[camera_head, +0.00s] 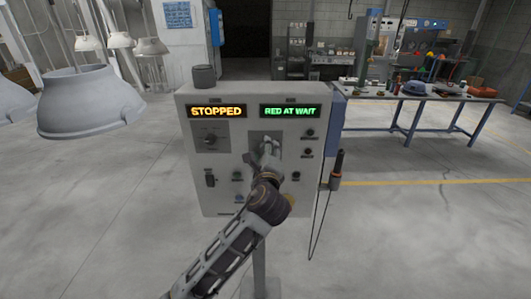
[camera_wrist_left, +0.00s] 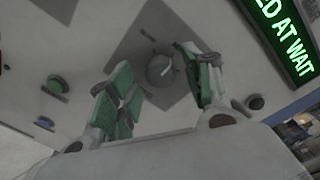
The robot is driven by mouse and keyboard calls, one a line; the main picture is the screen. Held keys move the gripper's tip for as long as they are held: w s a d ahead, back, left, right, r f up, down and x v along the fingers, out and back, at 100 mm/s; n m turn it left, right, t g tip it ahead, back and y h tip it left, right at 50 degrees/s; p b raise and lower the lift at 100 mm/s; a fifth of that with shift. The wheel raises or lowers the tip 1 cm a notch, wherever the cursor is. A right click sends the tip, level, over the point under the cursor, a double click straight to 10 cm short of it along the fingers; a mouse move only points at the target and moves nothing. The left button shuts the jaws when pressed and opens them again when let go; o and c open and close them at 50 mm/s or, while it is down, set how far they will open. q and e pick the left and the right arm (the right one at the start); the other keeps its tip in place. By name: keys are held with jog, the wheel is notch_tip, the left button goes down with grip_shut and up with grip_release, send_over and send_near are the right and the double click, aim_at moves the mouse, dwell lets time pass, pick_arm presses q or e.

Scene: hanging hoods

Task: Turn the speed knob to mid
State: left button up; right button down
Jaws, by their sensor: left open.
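A grey control box (camera_head: 196,185) on a post faces me, with an amber "STOPPED" display (camera_head: 216,111) and a green "RED AT WAIT" display (camera_head: 290,111). My left gripper (camera_head: 267,147) is in front of a grey square plate under the green display. In the left wrist view a round grey knob (camera_wrist_left: 161,70) with a pale pointer line sits on that plate. The green-padded fingers of the gripper (camera_wrist_left: 164,84) are open on either side of it; contact cannot be told. Another dark knob (camera_head: 210,141) is under the amber display. Knob labels are unreadable. My right gripper is not in view.
Small buttons (camera_head: 309,134) and a black switch (camera_head: 210,179) are on the box face. A dark handheld piece (camera_head: 337,165) with a cable hangs at its right. Grey hoods (camera_head: 90,103) hang at left. A cluttered workbench (camera_head: 385,95) stands behind right.

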pick_arm(q)
jog(key=shift+s, duration=0.15)
jog(key=s, duration=1.1)
jog(key=shift+s+d+r, duration=0.15)
jog(key=shift+s+r, duration=0.1)
jog(key=shift+s, duration=0.1)
jog(key=shift+f, duration=0.1)
